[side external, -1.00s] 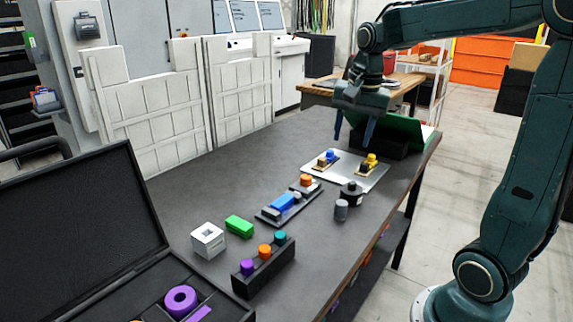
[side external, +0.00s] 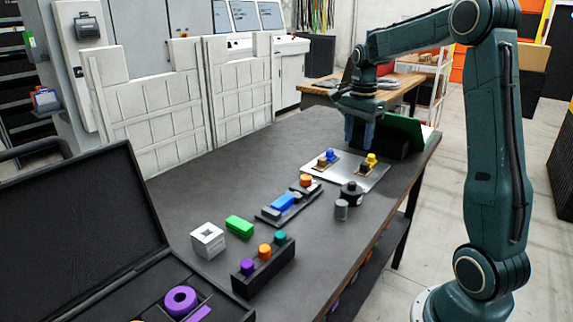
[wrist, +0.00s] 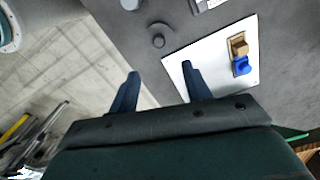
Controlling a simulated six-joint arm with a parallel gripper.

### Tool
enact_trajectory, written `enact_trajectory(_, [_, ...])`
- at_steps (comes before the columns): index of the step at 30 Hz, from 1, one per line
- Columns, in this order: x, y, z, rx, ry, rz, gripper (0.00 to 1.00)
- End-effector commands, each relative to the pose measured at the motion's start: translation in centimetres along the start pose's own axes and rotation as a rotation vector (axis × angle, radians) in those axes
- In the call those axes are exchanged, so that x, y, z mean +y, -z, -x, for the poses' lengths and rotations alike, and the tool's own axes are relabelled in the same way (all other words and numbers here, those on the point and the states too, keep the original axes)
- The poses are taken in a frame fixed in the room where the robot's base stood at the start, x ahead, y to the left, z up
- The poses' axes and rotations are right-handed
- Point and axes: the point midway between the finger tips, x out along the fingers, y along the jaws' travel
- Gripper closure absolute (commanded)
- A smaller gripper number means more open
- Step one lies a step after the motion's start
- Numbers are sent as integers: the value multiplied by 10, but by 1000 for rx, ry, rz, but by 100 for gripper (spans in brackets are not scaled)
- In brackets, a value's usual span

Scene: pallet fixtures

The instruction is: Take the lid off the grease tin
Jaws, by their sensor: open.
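The grease tin (side external: 351,195) appears to be the short, dark round tin with a small knob on its lid (side external: 351,185). It stands on the dark bench just in front of the pale metal plate. In the wrist view the tin (wrist: 150,32) shows from above, with the knob toward its lower right edge; the lid looks seated. My gripper (side external: 358,145) is open and empty, above the far end of the bench, behind the tin and well clear of it. In the wrist view my gripper's fingers (wrist: 160,72) are spread apart, pointing toward the tin.
The metal plate (side external: 318,178) carries blue and yellow clamp pieces. A grey cylinder (side external: 341,210) stands near the tin. A fixture with a blue block (side external: 282,203), a green block (side external: 239,226) and a rack of knobs (side external: 263,268) are nearer. A green-lidded dark box (side external: 408,132) stands behind.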

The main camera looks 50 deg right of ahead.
Motion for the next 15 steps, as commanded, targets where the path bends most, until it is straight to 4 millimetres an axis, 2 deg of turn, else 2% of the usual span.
enact_trajectory(15, [1, -1, -69, -1, -3, 2, 52])
